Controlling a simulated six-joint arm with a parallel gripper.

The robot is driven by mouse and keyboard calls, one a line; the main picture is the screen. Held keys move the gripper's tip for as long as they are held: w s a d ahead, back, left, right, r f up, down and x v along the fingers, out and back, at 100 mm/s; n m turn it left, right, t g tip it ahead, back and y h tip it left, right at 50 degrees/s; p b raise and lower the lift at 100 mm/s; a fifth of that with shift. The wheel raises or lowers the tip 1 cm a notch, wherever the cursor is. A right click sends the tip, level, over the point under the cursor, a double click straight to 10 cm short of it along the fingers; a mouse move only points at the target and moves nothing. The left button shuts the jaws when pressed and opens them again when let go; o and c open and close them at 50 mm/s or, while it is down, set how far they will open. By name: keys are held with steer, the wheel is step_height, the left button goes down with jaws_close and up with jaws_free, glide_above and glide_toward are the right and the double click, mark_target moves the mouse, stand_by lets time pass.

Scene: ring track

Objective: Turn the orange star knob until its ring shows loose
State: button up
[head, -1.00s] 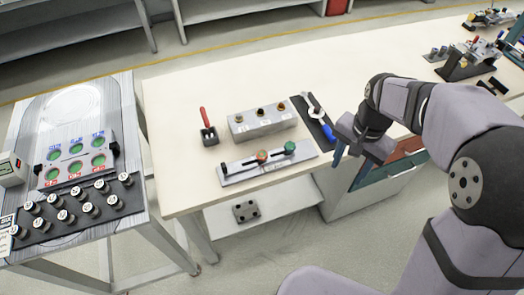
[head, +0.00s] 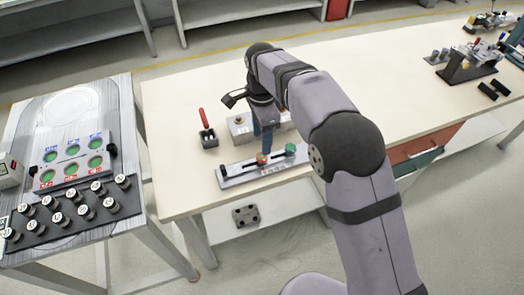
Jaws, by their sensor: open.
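The orange star knob (head: 261,159) sits about midway along a grey metal rail plate (head: 236,175) near the table's front edge. A green knob (head: 291,149) stands on the plate to its right. My gripper (head: 266,146) points down from above, its blue fingers just over or beside the orange knob. I cannot tell whether the fingers touch the knob. The ring at the knob is too small to read.
A grey block (head: 238,131) with round fittings stands behind the plate, partly hidden by my arm. A red-handled tool in a dark holder (head: 207,130) stands to the left. The control panel table (head: 75,160) is farther left.

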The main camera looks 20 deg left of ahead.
mark_target(262, 156)
steer(key=shift+f+p, duration=0.7)
steer(key=shift+f, duration=2.85)
steer(key=shift+c, duration=0.6)
steer(key=c, duration=0.9)
